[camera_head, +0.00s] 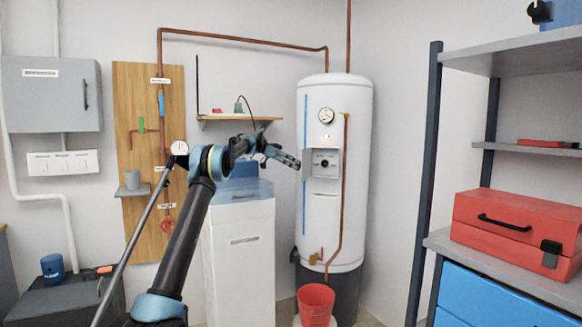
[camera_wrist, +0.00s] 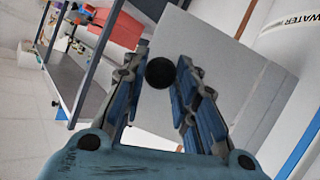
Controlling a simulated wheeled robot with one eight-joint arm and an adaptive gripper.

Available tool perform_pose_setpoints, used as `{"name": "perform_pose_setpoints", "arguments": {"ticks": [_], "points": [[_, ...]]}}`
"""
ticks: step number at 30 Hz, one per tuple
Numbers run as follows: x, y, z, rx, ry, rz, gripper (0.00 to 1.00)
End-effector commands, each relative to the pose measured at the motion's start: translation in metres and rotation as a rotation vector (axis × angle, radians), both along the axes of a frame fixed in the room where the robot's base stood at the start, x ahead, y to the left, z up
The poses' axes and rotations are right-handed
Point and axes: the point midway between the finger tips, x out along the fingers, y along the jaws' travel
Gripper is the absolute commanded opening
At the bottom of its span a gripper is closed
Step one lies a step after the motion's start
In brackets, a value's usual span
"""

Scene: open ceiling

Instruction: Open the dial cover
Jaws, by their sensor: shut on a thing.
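The dial cover (camera_head: 306,165) is a light grey plate on the front of the white water heater (camera_head: 314,215). In the head view it shows nearly edge-on, swung out at the left of the control box. The dial panel (camera_head: 326,161) with its dark knob is exposed beside it. In the wrist view the cover (camera_wrist: 215,48) fills the upper middle, with a round black knob (camera_wrist: 160,73) on it. My gripper (camera_head: 297,163) reaches the cover from the left. In the wrist view its fingers (camera_wrist: 162,75) close around the black knob, which hides their exact contact.
A white cabinet (camera_head: 240,260) stands left of the heater. A red bucket (camera_head: 315,304) is at the heater's foot. A copper pipe (camera_head: 343,195) runs down its front. A shelf rack with a red toolbox (camera_head: 515,228) is at the right.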

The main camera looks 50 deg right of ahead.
Motion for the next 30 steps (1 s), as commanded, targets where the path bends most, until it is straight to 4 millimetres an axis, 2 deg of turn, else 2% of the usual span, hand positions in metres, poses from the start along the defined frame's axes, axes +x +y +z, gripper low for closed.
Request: {"name": "perform_pose_setpoints", "arguments": {"ticks": [12,13,15,26,30], "points": [[0.004,0.001,0.000,-0.001,0.000,0.003,0.00],[0.004,0.001,0.000,-0.001,0.000,0.003,0.31],[0.004,0.001,0.000,-0.001,-0.001,0.003,0.47],[0.004,0.002,0.000,-0.001,-0.001,0.002,0.48],[0.014,0.004,0.004,0.000,0.000,0.002,0.48]]}}
